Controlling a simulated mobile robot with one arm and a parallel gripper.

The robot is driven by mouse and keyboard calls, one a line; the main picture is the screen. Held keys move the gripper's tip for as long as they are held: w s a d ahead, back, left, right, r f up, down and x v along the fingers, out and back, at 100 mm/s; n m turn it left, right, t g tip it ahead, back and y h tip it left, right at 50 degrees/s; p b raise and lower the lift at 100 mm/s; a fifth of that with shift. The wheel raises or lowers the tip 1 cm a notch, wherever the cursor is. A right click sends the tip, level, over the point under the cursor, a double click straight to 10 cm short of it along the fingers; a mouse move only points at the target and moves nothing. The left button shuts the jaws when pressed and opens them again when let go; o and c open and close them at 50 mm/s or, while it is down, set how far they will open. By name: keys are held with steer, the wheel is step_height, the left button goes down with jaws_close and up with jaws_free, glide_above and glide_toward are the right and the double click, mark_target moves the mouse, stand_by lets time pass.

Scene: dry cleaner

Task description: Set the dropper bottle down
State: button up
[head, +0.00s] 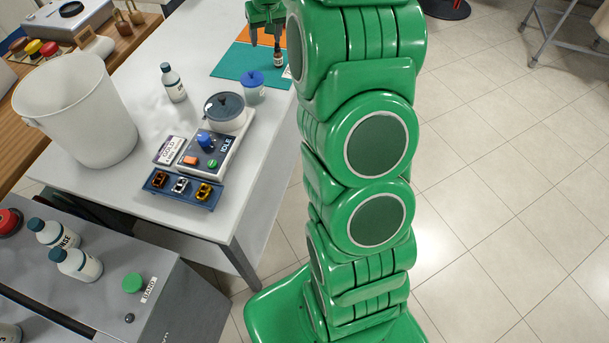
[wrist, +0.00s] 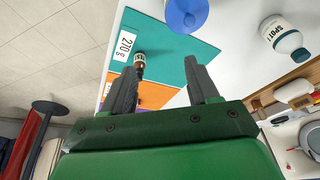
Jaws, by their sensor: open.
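The dropper bottle (head: 278,59) is small and brown with a dark top and a pale label. It stands on the teal mat (head: 228,66), near the border with the orange mat (head: 241,36). In the wrist view the dropper bottle (wrist: 140,61) shows beyond and between my fingers, nearer the left one. My gripper (head: 265,38) is above the mats, with its fingers apart; in the wrist view my gripper (wrist: 160,80) is open with nothing between the fingertips. I cannot tell the exact gap between fingers and bottle.
A blue-lidded jar (head: 253,88) stands at the mat's near edge. A white card reading 270 g (wrist: 124,44) lies beside the bottle. A white bottle (head: 174,84), a lidded pot (head: 225,112) and a large white bin (head: 80,110) share the white table.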

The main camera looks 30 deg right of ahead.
steer(key=s+a+r+g, duration=0.1)
steer(key=s+a+r, duration=0.1)
steer(key=s+a, duration=0.35)
steer(key=s+a+r+n, duration=0.1)
steer(key=s+a+r, duration=0.15)
steer(key=s, duration=0.65)
steer(key=s+a+r+g, duration=0.1)
steer(key=s+a+r, duration=0.2)
steer(key=s, duration=0.4)
steer(key=s+a+g, duration=0.1)
steer(key=s+a, duration=0.1)
steer(key=s, duration=1.2)
steer(key=s+a+g, duration=0.2)
steer(key=s, duration=1.2)
steer(key=shift+f+n, duration=0.3)
steer(key=shift+f, duration=0.05)
